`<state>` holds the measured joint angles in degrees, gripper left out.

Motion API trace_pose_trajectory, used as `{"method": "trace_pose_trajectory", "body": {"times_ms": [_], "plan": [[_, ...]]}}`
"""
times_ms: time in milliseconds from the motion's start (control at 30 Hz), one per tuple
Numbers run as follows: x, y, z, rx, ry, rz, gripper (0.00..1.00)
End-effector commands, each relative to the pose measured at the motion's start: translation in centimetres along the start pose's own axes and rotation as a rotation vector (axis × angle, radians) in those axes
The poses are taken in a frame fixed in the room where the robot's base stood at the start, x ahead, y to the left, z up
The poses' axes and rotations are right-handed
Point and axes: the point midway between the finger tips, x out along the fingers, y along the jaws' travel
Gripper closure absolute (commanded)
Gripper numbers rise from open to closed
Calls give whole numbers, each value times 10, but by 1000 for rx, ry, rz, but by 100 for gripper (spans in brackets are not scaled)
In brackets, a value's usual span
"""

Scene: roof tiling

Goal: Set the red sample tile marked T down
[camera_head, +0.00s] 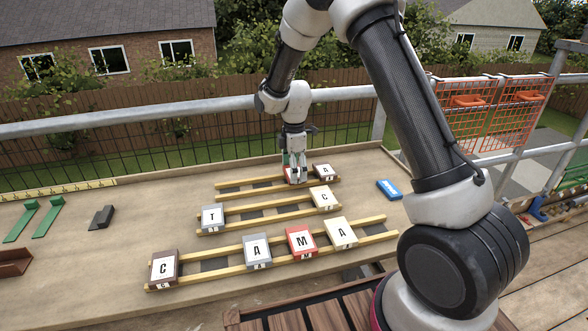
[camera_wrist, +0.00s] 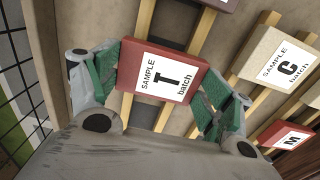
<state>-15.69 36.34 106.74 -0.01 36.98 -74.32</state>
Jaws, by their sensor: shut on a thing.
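The red sample tile marked T (camera_wrist: 159,77) is between the green-padded fingers of my gripper (camera_wrist: 157,93) in the wrist view. My gripper is shut on it. In the head view my gripper (camera_head: 295,172) is at the back row of wooden battens (camera_head: 235,190), just left of a dark tile marked A (camera_head: 323,171).
A grey T tile (camera_head: 212,217) and a cream C tile (camera_head: 324,198) sit on the middle row. The front row holds a brown C (camera_head: 163,267), a grey A (camera_head: 257,250), a red M (camera_head: 301,241) and a cream A (camera_head: 341,233). A blue block (camera_head: 389,189) lies at right.

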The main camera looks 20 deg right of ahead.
Motion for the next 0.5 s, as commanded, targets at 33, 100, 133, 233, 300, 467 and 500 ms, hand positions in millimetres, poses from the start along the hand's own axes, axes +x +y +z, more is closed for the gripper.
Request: {"method": "trace_pose_trajectory", "body": {"times_ms": [33,100,133,233,300,467,500], "plan": [[0,0,0,0,0,2,48],[0,1,0,0,1,2,48],[-1,1,0,0,1,2,48],[0,0,0,0,0,2,48],[2,0,0,0,0,1,48],[7,0,0,0,0,2,48],[8,0,0,0,0,2,48]]}}
